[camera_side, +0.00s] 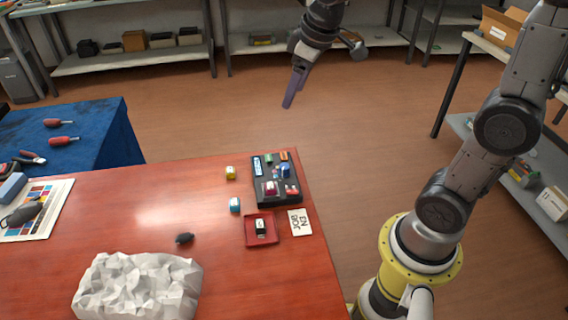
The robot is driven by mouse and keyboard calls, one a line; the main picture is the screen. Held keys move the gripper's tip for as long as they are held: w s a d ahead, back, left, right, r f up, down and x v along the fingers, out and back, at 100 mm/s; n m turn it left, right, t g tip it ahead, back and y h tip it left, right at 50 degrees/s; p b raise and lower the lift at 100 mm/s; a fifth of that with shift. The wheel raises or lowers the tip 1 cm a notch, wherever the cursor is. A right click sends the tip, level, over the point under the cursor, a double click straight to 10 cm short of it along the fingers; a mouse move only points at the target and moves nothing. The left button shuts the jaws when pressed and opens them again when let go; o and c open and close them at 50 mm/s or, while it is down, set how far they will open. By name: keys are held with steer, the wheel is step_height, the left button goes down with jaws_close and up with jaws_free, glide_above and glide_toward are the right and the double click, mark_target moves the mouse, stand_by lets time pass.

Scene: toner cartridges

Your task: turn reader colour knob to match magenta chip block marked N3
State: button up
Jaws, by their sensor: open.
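The dark reader (276,200) lies near the right end of the red table. A magenta block (270,188) sits on its front left part; I cannot read a mark on it. A blue raised part (285,171) at the reader's right may be the colour knob, but it is too small to tell its setting. A small light display (257,166) is at the reader's left edge. A white card (300,222) beside the reader shows upside-down text that looks like JOB N3. My gripper (291,90) is in the air above and behind the reader, open and empty, touching nothing.
A red tray (249,241) in front holds a black block with a white top (261,227). A dark lump (184,238) and crumpled white paper (138,288) lie farther left.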

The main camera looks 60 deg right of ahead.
steer(key=w+d+f+g, duration=0.2)
steer(key=w+d+f, duration=0.2)
steer(key=w+f, duration=0.35)
steer(key=m+g, duration=0.1)
steer(key=g, duration=0.1)
glide_toward(284, 166)
steer(key=f, duration=0.9)
steer(key=shift+d, duration=0.2)
jaws_close()
